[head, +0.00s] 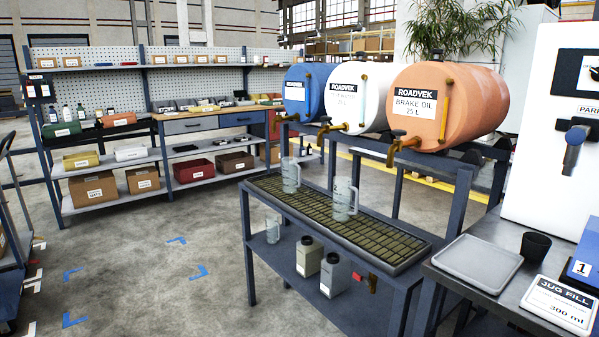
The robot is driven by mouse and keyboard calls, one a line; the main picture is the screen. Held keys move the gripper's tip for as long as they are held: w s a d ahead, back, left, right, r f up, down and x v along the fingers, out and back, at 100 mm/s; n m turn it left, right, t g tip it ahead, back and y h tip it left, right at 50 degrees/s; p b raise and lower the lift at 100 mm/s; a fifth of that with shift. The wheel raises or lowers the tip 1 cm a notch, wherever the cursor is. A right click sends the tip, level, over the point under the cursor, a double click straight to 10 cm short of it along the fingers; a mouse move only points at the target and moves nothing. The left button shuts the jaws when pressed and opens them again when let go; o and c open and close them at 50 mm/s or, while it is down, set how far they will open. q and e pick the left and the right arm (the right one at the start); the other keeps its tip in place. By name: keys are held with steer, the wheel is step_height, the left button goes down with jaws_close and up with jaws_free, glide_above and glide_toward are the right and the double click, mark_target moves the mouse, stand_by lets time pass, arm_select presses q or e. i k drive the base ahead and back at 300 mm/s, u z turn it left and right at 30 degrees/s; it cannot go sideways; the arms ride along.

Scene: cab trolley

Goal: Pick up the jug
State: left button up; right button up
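Two clear jugs stand upright on the slatted drip tray (262,187) of the dark stand. The nearer jug (344,200) is under the orange barrel's side, and the farther jug (290,176) is up and left of it. A smaller clear vessel (272,230) stands on the stand's lower shelf; I cannot tell whether it is a jug too. All three look empty. Neither of my grippers is in view.
Blue (306,92), white (358,97) and orange (446,105) barrels with brass taps sit above the tray. Two pale bottles (309,257) stand on the lower shelf. A bench at right holds a grey tray (478,262), a black cup (535,246) and a JUG FILL sign (558,304).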

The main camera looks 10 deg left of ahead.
mark_target(291, 168)
steer(key=k, duration=0.55)
steer(key=u, duration=1.15)
steer(key=i, duration=0.75)
steer(key=u, duration=0.4)
steer(key=i, duration=0.9)
steer(key=z, duration=0.5)
